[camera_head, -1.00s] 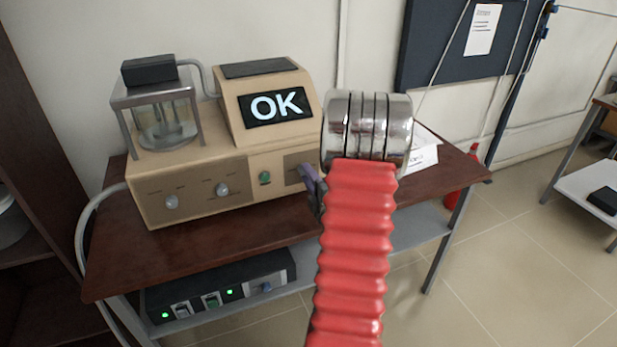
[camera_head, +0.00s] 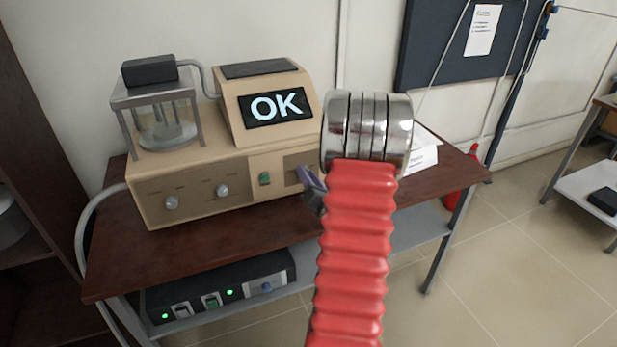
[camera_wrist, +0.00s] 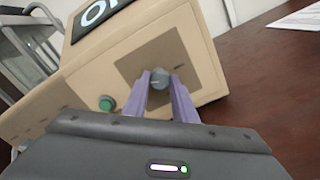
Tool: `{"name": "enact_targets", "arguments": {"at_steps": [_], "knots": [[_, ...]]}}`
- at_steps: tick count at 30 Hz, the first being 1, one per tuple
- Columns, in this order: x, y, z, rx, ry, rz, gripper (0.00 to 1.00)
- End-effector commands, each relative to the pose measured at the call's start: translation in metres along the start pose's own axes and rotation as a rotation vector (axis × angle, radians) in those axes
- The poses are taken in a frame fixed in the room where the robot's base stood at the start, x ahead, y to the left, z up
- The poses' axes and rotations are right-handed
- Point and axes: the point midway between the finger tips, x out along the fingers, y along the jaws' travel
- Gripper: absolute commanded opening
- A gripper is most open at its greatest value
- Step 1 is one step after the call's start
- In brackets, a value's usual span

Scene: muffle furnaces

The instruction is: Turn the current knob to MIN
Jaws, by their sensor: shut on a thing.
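The beige instrument (camera_head: 190,190) stands on the brown table with "OK" on its display (camera_head: 276,107). In the wrist view, a grey knob (camera_wrist: 158,78) sits on a brown panel at the right end of the instrument's front. My gripper (camera_wrist: 160,84) has its two purple fingers shut on this knob, one on each side. The small print by the knob is too blurred to read. In the head view, my red arm hides the knob, and part of my gripper (camera_head: 312,185) shows at the arm's left edge.
A green button (camera_head: 265,178) and two other knobs (camera_head: 222,190) are on the instrument's front. A glass vessel (camera_head: 163,118) stands at its left. A black power unit (camera_head: 220,293) sits on the lower shelf. Paper (camera_head: 423,158) lies on the table's right, which is otherwise mostly clear.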

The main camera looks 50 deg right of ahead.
Motion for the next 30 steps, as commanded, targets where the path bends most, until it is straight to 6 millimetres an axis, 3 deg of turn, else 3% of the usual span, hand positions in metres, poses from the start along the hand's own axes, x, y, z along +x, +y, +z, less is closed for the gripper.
{"name": "enact_targets", "arguments": {"at_steps": [1,15,30], "knots": [[-0.0015,-0.0004,-0.0075,-0.040,0.016,-0.003,0.02],[-0.0018,-0.0009,-0.0079,-0.388,0.018,-0.002,0.02],[-0.0020,-0.0014,-0.0080,-0.459,0.018,-0.003,0.02]]}}
